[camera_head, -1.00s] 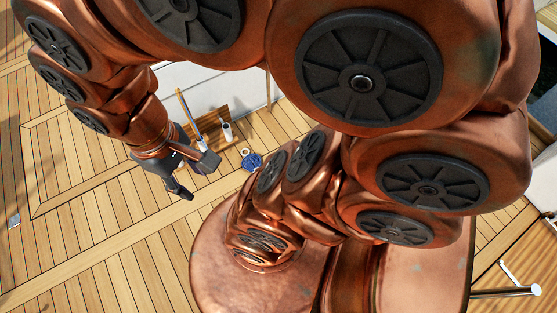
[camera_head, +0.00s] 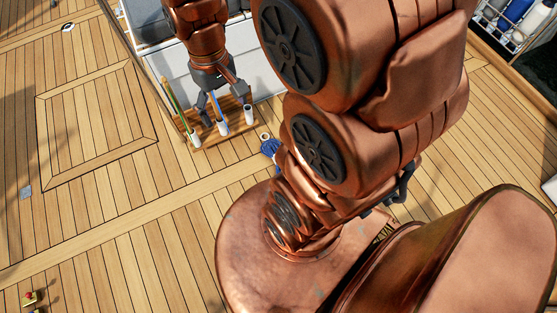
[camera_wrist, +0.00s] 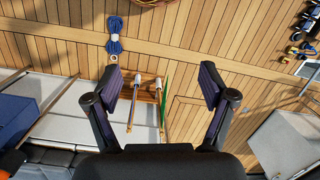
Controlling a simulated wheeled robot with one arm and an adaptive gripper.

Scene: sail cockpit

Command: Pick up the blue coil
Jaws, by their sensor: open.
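The blue coil (camera_head: 270,147) lies on the wooden deck, partly hidden by my arm in the head view. It shows whole in the wrist view (camera_wrist: 115,36), at the upper left, as a bundle of blue rope with a lighter band around its middle. My gripper (camera_head: 210,98) hangs above the small wooden rack and is open and empty. In the wrist view its two fingers (camera_wrist: 162,76) stand wide apart, and the coil lies beyond the left fingertip, apart from it.
The wooden rack (camera_head: 236,127) holding upright white, blue and green rods stands under my gripper, beside a white bench wall (camera_head: 172,66). A small pale ring (camera_wrist: 114,58) lies close to the coil. Open deck (camera_head: 110,215) extends left.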

